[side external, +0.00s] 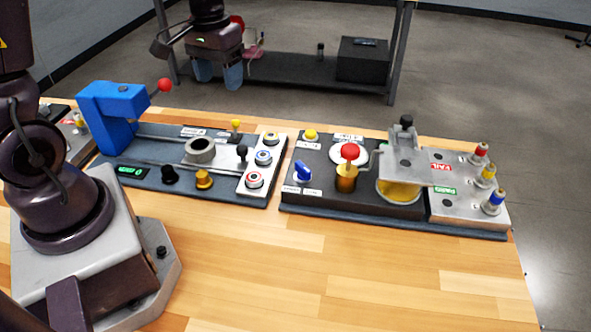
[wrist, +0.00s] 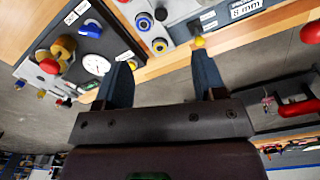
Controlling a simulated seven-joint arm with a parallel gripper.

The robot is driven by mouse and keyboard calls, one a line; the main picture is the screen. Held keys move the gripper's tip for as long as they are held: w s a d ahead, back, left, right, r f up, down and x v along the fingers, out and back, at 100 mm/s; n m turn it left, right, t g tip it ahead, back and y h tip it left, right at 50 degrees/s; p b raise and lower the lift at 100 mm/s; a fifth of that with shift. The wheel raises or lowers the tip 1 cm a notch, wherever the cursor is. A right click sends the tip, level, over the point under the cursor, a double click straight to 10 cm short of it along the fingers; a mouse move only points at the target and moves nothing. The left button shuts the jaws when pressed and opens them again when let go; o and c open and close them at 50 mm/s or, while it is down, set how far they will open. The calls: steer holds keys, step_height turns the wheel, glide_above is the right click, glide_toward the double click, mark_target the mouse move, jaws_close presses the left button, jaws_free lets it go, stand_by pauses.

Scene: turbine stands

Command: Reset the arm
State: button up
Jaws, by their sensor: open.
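My gripper (side external: 218,76) hangs in the air at the top of the side external view, fingers pointing down. It appears above and behind the far edge of the stations. Its two blue fingers are spread apart with nothing between them. In the wrist view the open fingers (wrist: 160,72) point toward the station panels, clear of them. A small yellow knob (wrist: 199,42) lies just beyond the right fingertip in that view.
The left station has a blue press (side external: 112,112) with a red-tipped lever (side external: 164,85). The right station (side external: 350,190) has a red-topped knob, a clamp and several coloured plugs. A black box (side external: 363,60) stands on a shelf behind. The front wooden tabletop (side external: 340,270) is clear.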

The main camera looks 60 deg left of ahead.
steer(key=s+d+r+m+t, duration=0.5)
steer(key=s+d+r, duration=0.6)
steer(key=d, duration=0.1)
steer(key=shift+d+r, duration=0.2)
steer(key=shift+r, duration=0.2)
